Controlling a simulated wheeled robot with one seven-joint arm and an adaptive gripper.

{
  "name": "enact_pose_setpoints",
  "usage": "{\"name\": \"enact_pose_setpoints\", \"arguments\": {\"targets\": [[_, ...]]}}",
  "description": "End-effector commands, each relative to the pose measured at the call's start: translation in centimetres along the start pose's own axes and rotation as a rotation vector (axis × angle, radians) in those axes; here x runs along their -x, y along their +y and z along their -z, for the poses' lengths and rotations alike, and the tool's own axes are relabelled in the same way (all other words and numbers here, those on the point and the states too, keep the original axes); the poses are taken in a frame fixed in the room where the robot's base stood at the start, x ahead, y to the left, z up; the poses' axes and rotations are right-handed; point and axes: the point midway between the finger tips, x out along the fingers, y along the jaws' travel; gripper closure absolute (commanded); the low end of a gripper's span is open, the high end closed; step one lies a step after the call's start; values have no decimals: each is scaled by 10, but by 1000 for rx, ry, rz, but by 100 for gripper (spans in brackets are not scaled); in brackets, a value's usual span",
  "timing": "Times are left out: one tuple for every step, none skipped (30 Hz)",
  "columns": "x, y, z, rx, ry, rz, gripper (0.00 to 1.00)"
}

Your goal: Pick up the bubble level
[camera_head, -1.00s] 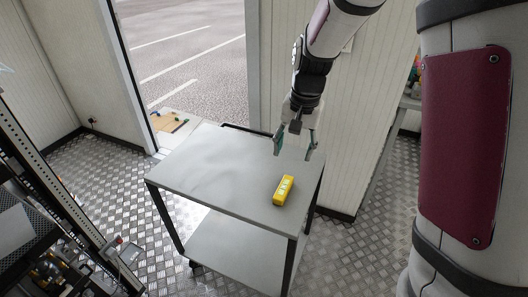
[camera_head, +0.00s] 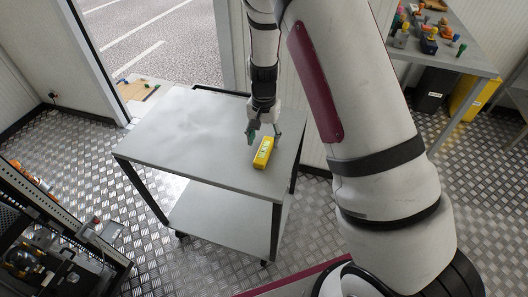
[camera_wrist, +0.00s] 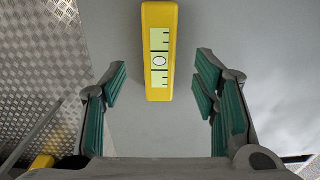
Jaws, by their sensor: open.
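The bubble level (camera_head: 263,153) is a yellow block with a pale green marked face. It lies on the grey top of the cart (camera_head: 190,135), near the right edge. My gripper (camera_head: 263,135) is open and empty, just behind the level in the head view. In the wrist view the level (camera_wrist: 159,55) lies at top centre, between the lines of the two green-padded fingers of my gripper (camera_wrist: 160,95). Its near end reaches about as far as the fingertips, and no finger appears to touch it. How high the fingers are above the cart top is hard to tell.
The rest of the cart top is clear. A workbench (camera_head: 455,50) with several small coloured objects stands at the right, with a yellow bin (camera_head: 472,97) beneath it. A dark rack (camera_head: 50,235) stands at the lower left. An open doorway is behind the cart.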

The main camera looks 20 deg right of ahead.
Motion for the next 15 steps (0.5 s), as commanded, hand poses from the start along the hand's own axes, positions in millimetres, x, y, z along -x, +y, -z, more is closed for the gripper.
{"name": "enact_pose_setpoints", "arguments": {"targets": [[-3,0,0,0,0,0,45],[-4,0,0,0,0,-1,45],[-7,0,0,0,0,-1,45],[-10,0,1,0,0,-1,45],[-14,0,1,0,-1,-1,45],[-20,1,2,-1,-2,-2,45],[-25,1,2,-1,-2,-1,45],[-30,0,3,-1,-1,-1,45],[-36,1,4,0,-2,-2,45],[-39,1,4,1,-2,-1,45],[-43,1,4,0,-2,-1,45],[-47,1,4,-1,-1,-1,45],[-50,1,4,-1,-1,0,45],[-51,1,4,-1,-1,0,45],[-53,0,4,-1,0,0,45]]}}
